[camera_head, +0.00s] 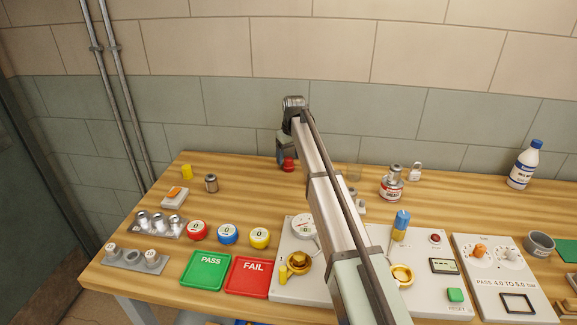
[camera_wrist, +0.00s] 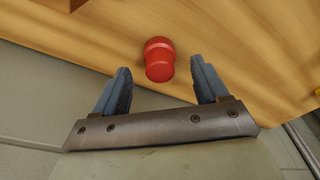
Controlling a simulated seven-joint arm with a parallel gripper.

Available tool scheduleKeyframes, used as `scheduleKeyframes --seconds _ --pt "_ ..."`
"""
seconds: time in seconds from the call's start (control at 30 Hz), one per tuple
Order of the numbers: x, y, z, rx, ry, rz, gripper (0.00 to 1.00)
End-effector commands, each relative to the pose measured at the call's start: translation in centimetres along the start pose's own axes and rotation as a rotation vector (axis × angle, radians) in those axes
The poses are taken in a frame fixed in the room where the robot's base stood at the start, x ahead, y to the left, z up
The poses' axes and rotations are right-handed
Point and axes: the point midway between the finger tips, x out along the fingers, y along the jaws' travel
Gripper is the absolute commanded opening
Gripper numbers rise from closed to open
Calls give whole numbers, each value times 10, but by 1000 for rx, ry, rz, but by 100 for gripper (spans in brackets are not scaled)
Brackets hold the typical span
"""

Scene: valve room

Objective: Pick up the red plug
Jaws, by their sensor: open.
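The red plug (camera_head: 288,165) is on the wooden bench near its back edge, close to the wall. In the wrist view the red plug (camera_wrist: 159,60) shows as a short stepped cylinder, between and a little beyond the two blue-grey fingertips. My gripper (camera_wrist: 163,74) is open, with clear space between each finger and the plug. In the head view my gripper (camera_head: 284,156) is at the plug, partly hidden by my arm. The height gap between fingers and plug is hard to judge.
A yellow plug (camera_head: 187,172) and a dark metal cylinder (camera_head: 211,183) stand to the left on the bench (camera_head: 245,185). A red-and-white can (camera_head: 391,188) stands to the right. The tiled wall (camera_head: 230,110) is close behind. Bench space just left of the plug is clear.

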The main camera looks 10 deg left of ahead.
Motion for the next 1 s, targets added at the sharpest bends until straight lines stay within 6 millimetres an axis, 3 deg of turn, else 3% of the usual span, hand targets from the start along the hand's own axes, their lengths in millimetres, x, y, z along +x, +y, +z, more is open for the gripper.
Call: scheduleKeyframes --seconds 0.2,0.47,1.0 --pt "29 0 0 0 -1 0 73" --pt "32 0 0 0 1 0 73" --pt "32 0 0 0 0 0 24"
